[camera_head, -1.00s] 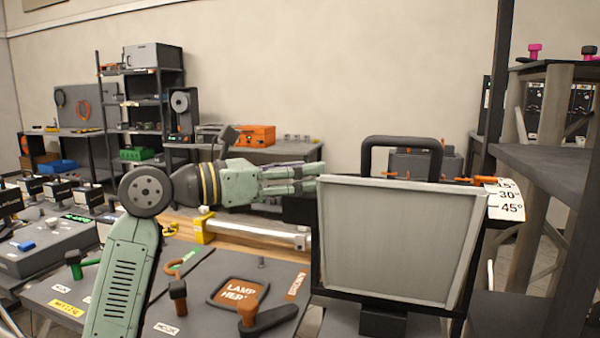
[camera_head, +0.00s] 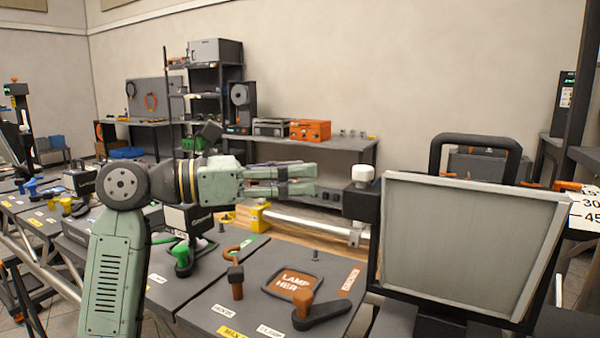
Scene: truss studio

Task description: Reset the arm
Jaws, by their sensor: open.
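My gripper (camera_head: 316,179) reaches out level to the right from my green arm in the head view. Its fingers are apart, with a gap between them, and nothing shows in them. It hangs above the workbench (camera_head: 190,298), left of the grey framed panel lamp (camera_head: 470,245). The fingertips stop a little short of the lamp's white knob (camera_head: 363,174) in the picture; how far apart they are in depth I cannot tell.
Below lie a "LAMP HER" plate (camera_head: 296,284), an orange-knobbed lever (camera_head: 322,312) and a green knob (camera_head: 181,258). A silver tube (camera_head: 312,224) with a yellow clamp (camera_head: 254,216) lies behind. Shelving (camera_head: 215,90) and an orange case (camera_head: 310,130) stand along the back wall.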

